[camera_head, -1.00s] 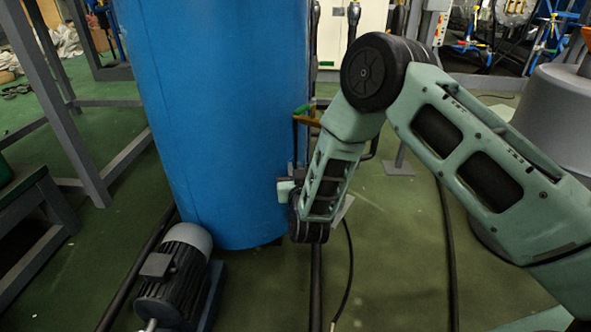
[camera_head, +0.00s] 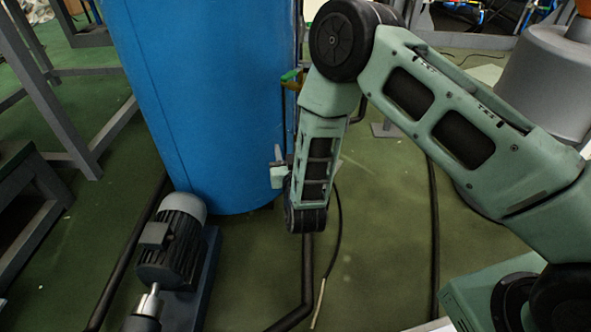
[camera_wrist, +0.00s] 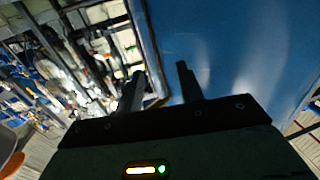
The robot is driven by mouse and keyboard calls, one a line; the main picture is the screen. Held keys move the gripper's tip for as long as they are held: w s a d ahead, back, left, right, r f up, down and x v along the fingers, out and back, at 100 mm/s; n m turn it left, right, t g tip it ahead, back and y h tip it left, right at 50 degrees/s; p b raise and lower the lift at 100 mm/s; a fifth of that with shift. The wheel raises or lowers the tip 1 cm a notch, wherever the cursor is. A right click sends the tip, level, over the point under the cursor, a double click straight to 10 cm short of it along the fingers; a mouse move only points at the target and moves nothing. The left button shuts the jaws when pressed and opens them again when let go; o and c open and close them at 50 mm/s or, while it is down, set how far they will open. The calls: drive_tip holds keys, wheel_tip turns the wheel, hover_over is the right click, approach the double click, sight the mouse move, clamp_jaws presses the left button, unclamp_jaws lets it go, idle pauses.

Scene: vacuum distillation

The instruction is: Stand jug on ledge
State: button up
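I cannot make out a jug or a ledge in either view. My gripper (camera_wrist: 159,80) shows in the wrist view with its two dark fingers apart and nothing clearly held between them. It faces the side of the large blue tank (camera_wrist: 215,45), and a small yellowish strip shows behind the fingers. In the head view my arm hangs folded beside the right side of the blue tank (camera_head: 215,100), and the gripper's fingers are hidden there.
A dark motor (camera_head: 172,240) on a blue base stands on the floor at lower left. A grey metal frame (camera_head: 50,100) is at left. A grey rounded vessel (camera_head: 545,85) stands at right. Dark pipes (camera_head: 306,270) run along the green floor. Open floor shows between the pipes.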

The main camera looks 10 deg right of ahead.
drive_tip(key=s+p, duration=0.4)
drive_tip(key=s, duration=0.7)
drive_tip(key=w+a+r+g+y+p, duration=0.25)
drive_tip(key=a+r+g, duration=0.25)
drive_tip(key=a+r, duration=0.25)
drive_tip(key=s+a+r+n+g+y+p, duration=0.2)
drive_tip(key=s+a+r+n+g+y, duration=0.1)
drive_tip(key=s+r+g, duration=0.4)
drive_tip(key=s+d+r+n+g+h+p, duration=0.25)
drive_tip(key=s+d+r, duration=0.35)
drive_tip(key=s+r, duration=0.3)
drive_tip(key=s+d+r+n+g+h+p, duration=0.1)
drive_tip(key=s+d+r+n+g+p, duration=0.15)
drive_tip(key=s+d+r, duration=0.65)
drive_tip(key=s+a+r+p, duration=0.1)
drive_tip(key=r+p, duration=1.6)
drive_tip(key=p, duration=0.1)
drive_tip(key=s+a+r+g+p, duration=0.1)
drive_tip(key=a+r+p, duration=0.1)
drive_tip(key=r+p, duration=1.6)
drive_tip(key=shift+r+p, duration=0.35)
drive_tip(key=shift+p, duration=0.2)
